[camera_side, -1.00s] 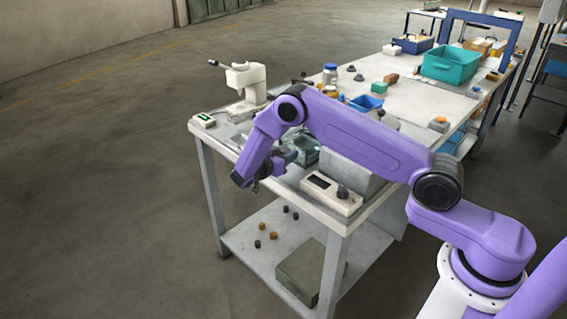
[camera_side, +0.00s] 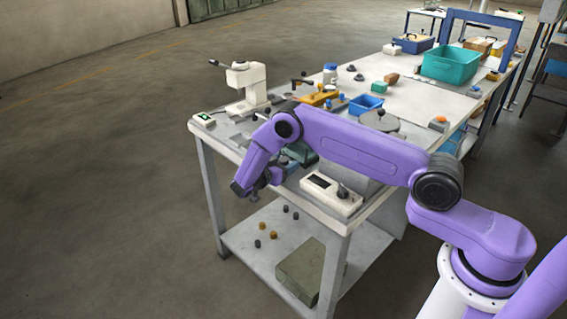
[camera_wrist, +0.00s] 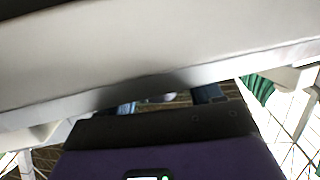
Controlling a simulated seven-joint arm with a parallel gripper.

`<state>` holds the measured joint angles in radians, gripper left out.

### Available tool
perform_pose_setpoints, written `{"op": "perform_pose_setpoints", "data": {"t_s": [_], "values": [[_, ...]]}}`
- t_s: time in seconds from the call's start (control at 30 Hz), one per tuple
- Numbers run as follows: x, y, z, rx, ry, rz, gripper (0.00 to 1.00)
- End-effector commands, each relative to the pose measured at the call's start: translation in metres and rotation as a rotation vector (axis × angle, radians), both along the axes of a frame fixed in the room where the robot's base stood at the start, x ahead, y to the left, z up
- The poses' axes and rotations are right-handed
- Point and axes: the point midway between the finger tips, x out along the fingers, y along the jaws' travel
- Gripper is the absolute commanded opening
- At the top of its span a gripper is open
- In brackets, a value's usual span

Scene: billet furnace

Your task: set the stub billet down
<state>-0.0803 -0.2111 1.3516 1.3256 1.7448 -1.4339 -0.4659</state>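My gripper (camera_side: 253,196) hangs at the front edge of the workbench, around tabletop height, at the end of my bent purple arm. It is small and partly hidden in the side view, so I cannot tell how far apart its fingers are or whether a billet is between them. Several short cylinders lie on the lower shelf (camera_side: 235,237): dark ones (camera_side: 295,215) and brass-coloured ones (camera_side: 262,225). I cannot tell which, if any, is the stub billet. In the wrist view a large pale surface (camera_wrist: 150,50) fills the top and the finger area is mostly covered.
A white control box (camera_side: 332,195) and a dark green fixture (camera_side: 303,153) stand near my arm on the bench. A white press (camera_side: 246,85), blue bin (camera_side: 366,104) and teal crate (camera_side: 450,65) are farther back. A green-grey box (camera_side: 300,272) sits on the lower shelf.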

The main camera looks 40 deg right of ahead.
Motion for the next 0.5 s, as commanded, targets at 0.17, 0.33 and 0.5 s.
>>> {"op": "perform_pose_setpoints", "data": {"t_s": [0.17,0.33,0.5], "values": [[0.0,0.0,0.0,0.0,0.001,0.0,0.64],[0.0,0.0,0.0,0.0,0.001,0.0,0.64],[-0.002,0.016,0.003,-0.001,0.0,0.005,0.64]]}}
